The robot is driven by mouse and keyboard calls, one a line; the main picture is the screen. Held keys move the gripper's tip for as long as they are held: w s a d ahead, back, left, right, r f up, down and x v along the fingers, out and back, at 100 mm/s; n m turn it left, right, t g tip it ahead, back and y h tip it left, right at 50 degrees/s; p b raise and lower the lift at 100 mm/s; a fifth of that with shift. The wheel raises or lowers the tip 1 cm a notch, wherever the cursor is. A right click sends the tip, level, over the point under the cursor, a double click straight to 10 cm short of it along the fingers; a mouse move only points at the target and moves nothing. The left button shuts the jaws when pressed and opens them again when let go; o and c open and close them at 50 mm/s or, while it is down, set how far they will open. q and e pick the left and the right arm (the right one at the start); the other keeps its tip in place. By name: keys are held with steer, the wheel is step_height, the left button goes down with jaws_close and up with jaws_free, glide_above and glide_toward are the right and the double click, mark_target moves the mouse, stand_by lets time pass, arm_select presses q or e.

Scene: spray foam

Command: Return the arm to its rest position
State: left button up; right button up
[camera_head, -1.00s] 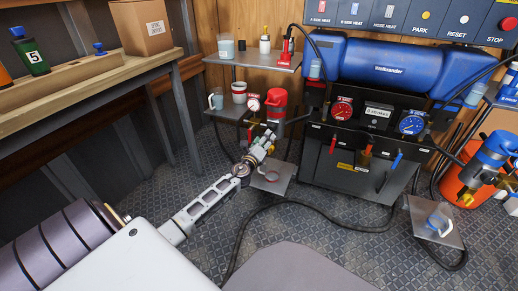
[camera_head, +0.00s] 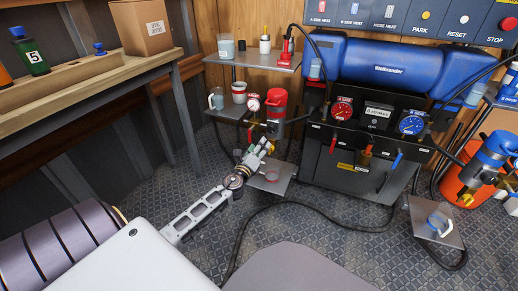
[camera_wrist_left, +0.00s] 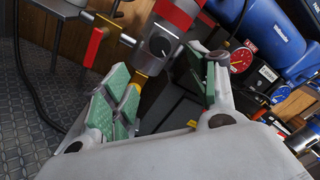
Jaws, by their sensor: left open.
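My left arm comes in from the lower left in the head view, with its pale link angled up to the left gripper (camera_head: 263,149). The gripper is in front of the small shelf, just below a red cylinder (camera_head: 277,105) with a white gauge (camera_head: 253,104). In the left wrist view the green-padded jaws (camera_wrist_left: 165,95) stand wide apart, with nothing seen gripped. A red valve handle (camera_wrist_left: 95,46) and the red-banded cylinder (camera_wrist_left: 180,12) show beyond them. My right gripper is not in view.
The blue and black machine (camera_head: 385,68) is further right. A black hose (camera_head: 300,203) lies across the floor. A wooden bench (camera_head: 90,85) is at the left, with open floor below it.

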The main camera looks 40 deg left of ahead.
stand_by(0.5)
arm_select(q)
steer(key=s+d+f+n+g+y, duration=0.1)
steer(key=s+d+f+n+g, duration=0.3)
steer(key=s+n, duration=0.45)
steer(key=s+d+f+n+g+y, duration=0.1)
steer(key=s+d+f+n+g, duration=0.35)
steer(key=s+n, duration=0.35)
steer(key=s+d+f+n+g+h+p, duration=0.1)
steer(key=s+d+n+g+h, duration=0.4)
steer(key=s+d, duration=0.8)
steer(key=shift+s+f+g+h, duration=0.35)
steer(key=shift+s+g+h, duration=0.15)
steer(key=shift+g, duration=0.15)
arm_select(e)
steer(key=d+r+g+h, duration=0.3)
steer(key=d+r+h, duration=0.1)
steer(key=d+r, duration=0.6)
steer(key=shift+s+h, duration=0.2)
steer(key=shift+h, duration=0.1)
arm_select(q)
steer(key=shift+w+f+n+p, duration=0.2)
steer(key=shift+w+n+p, duration=0.05)
steer(key=shift+p, duration=0.45)
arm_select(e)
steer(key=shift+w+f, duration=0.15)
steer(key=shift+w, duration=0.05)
